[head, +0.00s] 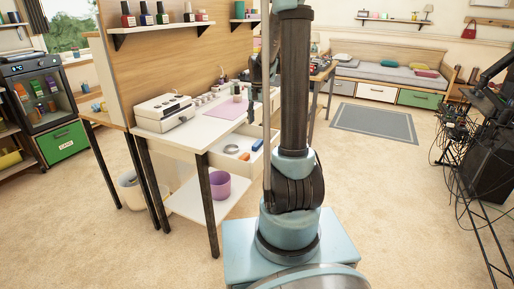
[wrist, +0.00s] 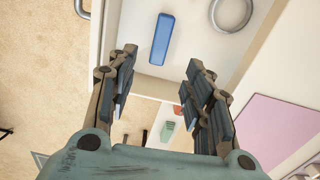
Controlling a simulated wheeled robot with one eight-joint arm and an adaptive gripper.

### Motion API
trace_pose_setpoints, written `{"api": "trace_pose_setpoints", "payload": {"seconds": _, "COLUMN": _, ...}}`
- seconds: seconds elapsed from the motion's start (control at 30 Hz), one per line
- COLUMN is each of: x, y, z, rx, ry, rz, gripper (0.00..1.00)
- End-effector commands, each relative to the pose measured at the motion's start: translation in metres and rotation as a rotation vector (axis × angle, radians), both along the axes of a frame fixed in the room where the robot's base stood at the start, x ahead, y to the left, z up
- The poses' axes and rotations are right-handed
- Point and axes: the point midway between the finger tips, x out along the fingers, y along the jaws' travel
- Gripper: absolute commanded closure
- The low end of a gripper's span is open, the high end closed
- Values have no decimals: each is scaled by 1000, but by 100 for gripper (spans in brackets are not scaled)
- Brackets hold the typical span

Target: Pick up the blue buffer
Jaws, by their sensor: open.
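The blue buffer (wrist: 162,38) is a small blue block lying in an open white drawer (wrist: 138,68). In the head view the blue buffer (head: 257,145) shows in the pulled-out drawer (head: 229,163) of the white desk, left of my arm. My gripper (wrist: 162,60) is open and empty in the wrist view. Its two fingers are spread, with the buffer beyond the tips and between their lines. The buffer is fully visible there and not held. In the head view I cannot make out the fingers clearly.
A metal ring (wrist: 231,12) lies in the drawer right of the buffer. A pink mat (wrist: 266,130) lies on the desktop. A purple pot (head: 219,185) stands on the shelf below.

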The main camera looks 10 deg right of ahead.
Motion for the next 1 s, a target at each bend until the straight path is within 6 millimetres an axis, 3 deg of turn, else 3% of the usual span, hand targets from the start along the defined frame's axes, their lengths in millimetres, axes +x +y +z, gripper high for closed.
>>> {"api": "trace_pose_setpoints", "payload": {"seconds": 0.3, "x": 0, "y": 0, "z": -50, "rx": 0, "ry": 0, "rz": 0, "gripper": 53}}
{"api": "trace_pose_setpoints", "payload": {"seconds": 0.67, "x": -1, "y": 1, "z": -73, "rx": 0, "ry": 0, "rz": 1, "gripper": 53}}
{"api": "trace_pose_setpoints", "payload": {"seconds": 1.0, "x": -3, "y": 4, "z": -112, "rx": 0, "ry": 0, "rz": 1, "gripper": 53}}
